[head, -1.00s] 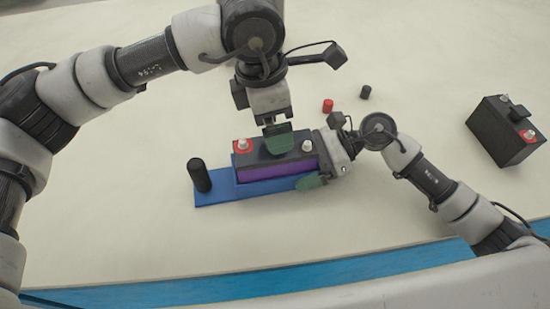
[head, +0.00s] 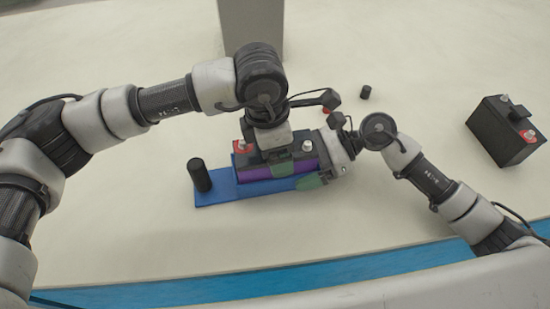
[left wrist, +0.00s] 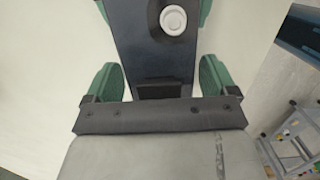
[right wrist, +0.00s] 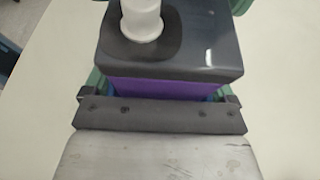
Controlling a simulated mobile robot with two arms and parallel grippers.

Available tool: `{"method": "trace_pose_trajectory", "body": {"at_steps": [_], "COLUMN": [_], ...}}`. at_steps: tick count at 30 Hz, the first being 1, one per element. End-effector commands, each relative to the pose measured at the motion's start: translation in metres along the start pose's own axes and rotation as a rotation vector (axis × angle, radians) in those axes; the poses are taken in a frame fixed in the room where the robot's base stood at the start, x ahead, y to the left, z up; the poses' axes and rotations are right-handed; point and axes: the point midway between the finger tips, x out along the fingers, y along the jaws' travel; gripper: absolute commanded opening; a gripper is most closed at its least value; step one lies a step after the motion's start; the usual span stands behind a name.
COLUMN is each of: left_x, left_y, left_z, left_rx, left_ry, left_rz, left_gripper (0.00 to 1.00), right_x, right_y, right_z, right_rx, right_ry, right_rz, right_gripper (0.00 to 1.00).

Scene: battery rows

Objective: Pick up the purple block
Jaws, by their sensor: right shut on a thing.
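The purple block (head: 250,173) looks like a battery with a purple body, a black top, and a red-ringed terminal and a pale one. It sits on a blue strip (head: 213,192) in the head view. My right gripper (head: 312,162) is shut on its right end; the block's purple end face also shows in the right wrist view (right wrist: 155,88). My left gripper (head: 276,160) is down over the block from above. In the left wrist view, its green fingers stand open on either side of the dark top (left wrist: 155,55), with gaps showing.
A black cylinder (head: 200,175) stands on the strip's left end. Another black battery (head: 503,132) stands at right. A grey upright shape (head: 250,22) shows at the top edge. Table space at left is clear.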

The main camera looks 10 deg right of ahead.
Motion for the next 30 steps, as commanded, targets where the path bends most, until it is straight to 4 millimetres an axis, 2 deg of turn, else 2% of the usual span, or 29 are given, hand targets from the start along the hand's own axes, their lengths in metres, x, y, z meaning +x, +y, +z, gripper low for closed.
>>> {"method": "trace_pose_trajectory", "body": {"at_steps": [1, 2, 16, 25, 30], "left_x": [0.0, 0.0, -0.001, -0.006, -0.026], "left_y": [0.0, 0.0, 0.0, 0.001, 0.001], "left_z": [0.0, 0.0, 0.0, 0.002, 0.005], "left_rx": [0.0, 0.0, 0.0, 0.001, 0.001], "left_ry": [0.0, 0.0, 0.0, -0.005, -0.007], "left_rz": [0.0, 0.0, 0.001, 0.004, 0.007], "left_gripper": [0.79, 0.74, 0.02, 0.01, 0.01], "right_x": [-0.001, -0.001, -0.001, -0.001, 0.0], "right_y": [-0.001, -0.001, -0.001, 0.0, 0.0], "right_z": [0.001, 0.001, 0.001, 0.001, 0.001], "right_rx": [0.0, 0.0, 0.0, 0.0, 0.0], "right_ry": [0.0, 0.0, -0.001, -0.001, 0.0], "right_rz": [-0.002, -0.002, -0.003, -0.002, -0.001], "right_gripper": [0.56, 0.56, 0.56, 0.56, 0.56]}}
